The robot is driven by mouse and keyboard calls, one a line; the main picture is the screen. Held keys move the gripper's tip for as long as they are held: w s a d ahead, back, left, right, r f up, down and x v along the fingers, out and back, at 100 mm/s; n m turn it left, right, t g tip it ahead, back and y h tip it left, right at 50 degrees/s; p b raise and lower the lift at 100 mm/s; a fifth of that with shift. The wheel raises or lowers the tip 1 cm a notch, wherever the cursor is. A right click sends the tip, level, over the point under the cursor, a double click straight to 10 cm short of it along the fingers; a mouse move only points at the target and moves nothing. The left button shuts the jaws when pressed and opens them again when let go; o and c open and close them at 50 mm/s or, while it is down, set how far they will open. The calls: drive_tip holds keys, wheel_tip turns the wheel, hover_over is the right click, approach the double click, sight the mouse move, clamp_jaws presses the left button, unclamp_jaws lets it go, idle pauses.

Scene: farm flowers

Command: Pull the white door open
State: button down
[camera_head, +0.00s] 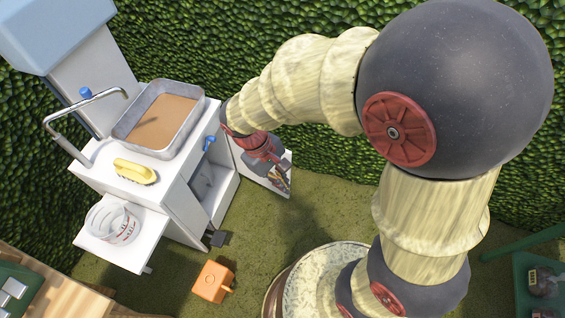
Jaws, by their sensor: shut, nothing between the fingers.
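The white door (284,184) belongs to the white sink cabinet (176,202) on the left. The door stands swung out from the cabinet's right side, and the cabinet interior (207,185) shows. A blue knob (209,142) sits near the top of the cabinet front. My gripper (284,186) points down in front of the door and covers much of it. Its fingers are shut with nothing between them. I cannot tell whether they touch the door. The door's handle is not visible.
A metal basin (203,101), a yellow brush (136,169) and a faucet are on the cabinet top. A clear measuring cup (110,222) stands on a side shelf. An orange object (213,282) lies on the grass. The grass right of the cabinet is mostly clear. Hedges stand behind.

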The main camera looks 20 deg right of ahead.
drive_tip(key=w+f+n+t+h+p, duration=0.2)
drive_tip(key=w+f+n+t+h, duration=0.15)
drive_tip(key=f+n, duration=0.45)
drive_tip(key=w+f+n+t+h+p, duration=0.2)
drive_tip(key=w+f+n+t+h, duration=0.15)
drive_tip(key=f, duration=0.95)
drive_tip(key=w+f+n+t+h+p, duration=0.25)
drive_tip(key=f+n+h, duration=0.35)
drive_tip(key=f, duration=0.4)
drive_tip(key=w+a+n+t+y, duration=0.3)
drive_tip(key=w+t, duration=0.1)
drive_tip(key=w, duration=0.1)
drive_tip(key=b+x, duration=0.3)
drive_tip(key=x, duration=1.1)
drive_tip(key=shift+w+d+r+t, duration=0.1)
drive_tip(key=shift+t, duration=0.15)
